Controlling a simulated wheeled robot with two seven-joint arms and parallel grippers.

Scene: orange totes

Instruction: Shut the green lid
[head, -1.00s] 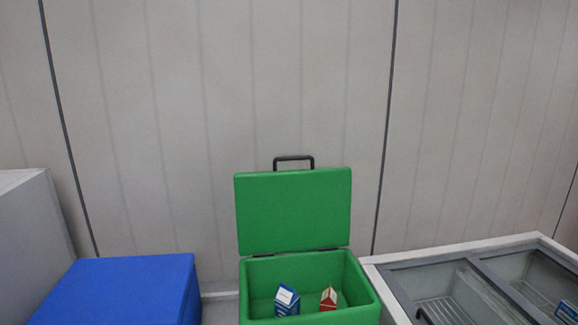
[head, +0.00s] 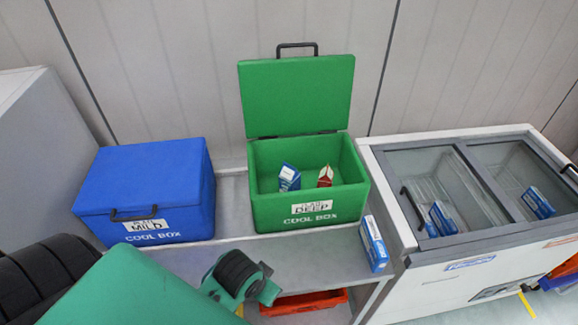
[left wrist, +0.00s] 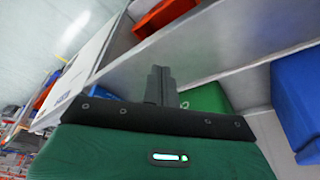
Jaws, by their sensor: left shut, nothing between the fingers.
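The green cool box (head: 309,197), labelled DEEP, stands on a grey shelf. Its green lid (head: 296,96) is open and stands upright at the back, with a black handle (head: 297,47) on its top edge. A blue-and-white carton (head: 289,178) and a red-and-white carton (head: 326,176) are inside the box. My left gripper (left wrist: 160,85) is shut and empty in the left wrist view. Part of the green box (left wrist: 205,97) shows beyond it, apart from the fingers. My left arm shows low left in the head view; its fingertips are not clear there. My right gripper is not in view.
A closed blue cool box (head: 146,187) stands left of the green one. A blue-and-white carton (head: 374,244) stands right of it near the shelf's edge. A glass-topped freezer (head: 463,269) is at the right. A red tote (head: 303,303) lies under the shelf (head: 290,253).

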